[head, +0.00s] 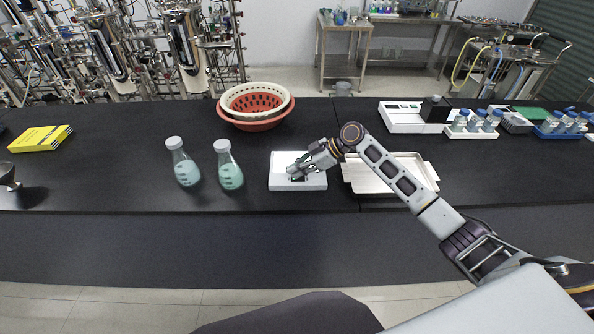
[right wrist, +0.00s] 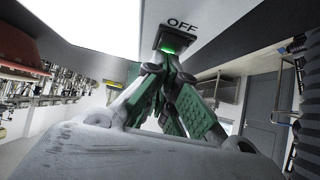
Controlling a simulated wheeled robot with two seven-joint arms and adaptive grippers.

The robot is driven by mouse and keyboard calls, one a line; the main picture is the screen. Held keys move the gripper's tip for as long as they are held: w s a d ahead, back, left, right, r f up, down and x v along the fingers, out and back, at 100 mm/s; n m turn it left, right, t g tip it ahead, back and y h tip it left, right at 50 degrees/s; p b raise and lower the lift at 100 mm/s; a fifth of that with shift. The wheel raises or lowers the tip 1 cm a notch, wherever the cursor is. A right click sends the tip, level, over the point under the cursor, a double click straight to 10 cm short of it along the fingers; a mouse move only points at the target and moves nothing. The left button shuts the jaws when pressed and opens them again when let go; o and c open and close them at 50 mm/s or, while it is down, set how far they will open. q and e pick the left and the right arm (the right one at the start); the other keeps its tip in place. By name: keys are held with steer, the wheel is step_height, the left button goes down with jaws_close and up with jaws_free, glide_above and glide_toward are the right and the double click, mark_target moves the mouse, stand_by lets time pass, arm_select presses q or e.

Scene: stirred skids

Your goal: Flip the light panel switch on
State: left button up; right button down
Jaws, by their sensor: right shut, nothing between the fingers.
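The white light panel (head: 283,184) lies on the black bench in the middle of the head view. My right gripper (head: 293,173) is over the panel, its fingertips at the panel's surface. In the right wrist view the fingers of my right gripper (right wrist: 167,66) are shut with nothing between them. Their tips are at the dark switch (right wrist: 176,40), which shows a green glow and has the word OFF beside it. Whether the tips touch the switch I cannot tell. The fingers hide part of the switch. My left gripper is not in view.
Two capped flasks (head: 230,173) stand left of the panel. A metal tray (head: 398,176) lies right of it, under my right arm. Stacked baskets (head: 255,106) are behind. A yellow box (head: 40,138) is at the far left. Bottle racks (head: 472,128) stand at the back right.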

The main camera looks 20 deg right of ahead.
steer(key=shift+d, duration=0.15)
steer(key=shift+s+d, duration=0.2)
steer(key=shift+d, duration=0.45)
steer(key=shift+r, duration=0.15)
stand_by(0.5)
